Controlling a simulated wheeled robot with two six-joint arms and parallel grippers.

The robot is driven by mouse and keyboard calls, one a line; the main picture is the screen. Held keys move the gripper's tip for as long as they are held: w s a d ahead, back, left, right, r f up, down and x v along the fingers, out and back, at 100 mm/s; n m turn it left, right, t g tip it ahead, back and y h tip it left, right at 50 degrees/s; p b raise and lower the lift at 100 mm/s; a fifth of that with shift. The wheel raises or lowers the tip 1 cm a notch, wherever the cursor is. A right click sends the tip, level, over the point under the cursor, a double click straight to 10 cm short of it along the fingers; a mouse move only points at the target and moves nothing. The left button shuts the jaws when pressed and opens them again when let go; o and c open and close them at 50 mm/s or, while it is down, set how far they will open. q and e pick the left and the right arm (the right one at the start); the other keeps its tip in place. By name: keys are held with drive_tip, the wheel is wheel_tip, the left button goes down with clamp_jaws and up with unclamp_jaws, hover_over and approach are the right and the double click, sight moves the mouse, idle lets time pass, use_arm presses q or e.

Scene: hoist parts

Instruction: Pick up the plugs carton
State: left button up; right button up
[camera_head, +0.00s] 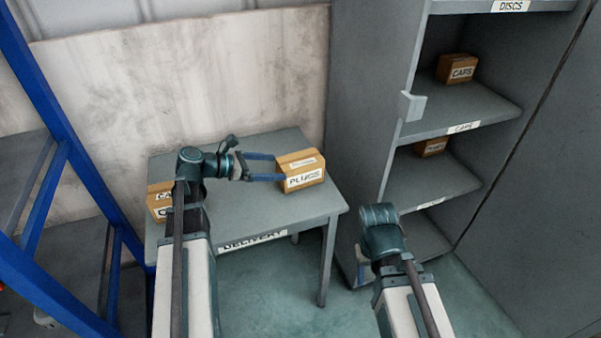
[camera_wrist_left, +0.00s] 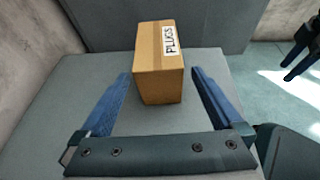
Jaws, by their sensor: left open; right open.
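The plugs carton (camera_head: 301,172) is a brown box with a white PLUGS label, standing on the right part of the grey delivery table (camera_head: 240,208). My left gripper (camera_head: 265,167) is open, its two blue fingers pointing at the carton from the left. In the left wrist view the carton (camera_wrist_left: 160,75) stands upright just ahead, its near end around the line of the fingertips (camera_wrist_left: 160,75). I cannot tell whether either finger touches it. My right gripper (camera_head: 362,268) is open and empty, partly hidden behind its wrist, in front of the shelf unit.
Another brown carton (camera_head: 160,199) sits at the table's left end, partly behind my left arm. A grey shelf unit (camera_head: 362,110) on the right holds a caps carton (camera_head: 457,68) and a smaller carton (camera_head: 432,147). A blue rack (camera_head: 50,190) stands at the left.

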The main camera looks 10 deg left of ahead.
sight(279, 167)
use_arm(q)
drive_tip(key=b+x, duration=0.1)
drive_tip(key=x, duration=0.3)
drive_tip(key=shift+w+d+f, duration=0.25)
drive_tip(key=b+x, duration=0.2)
drive_tip(key=x, duration=0.3)
drive_tip(key=shift+w+f, duration=0.15)
clamp_jaws()
idle(0.4)
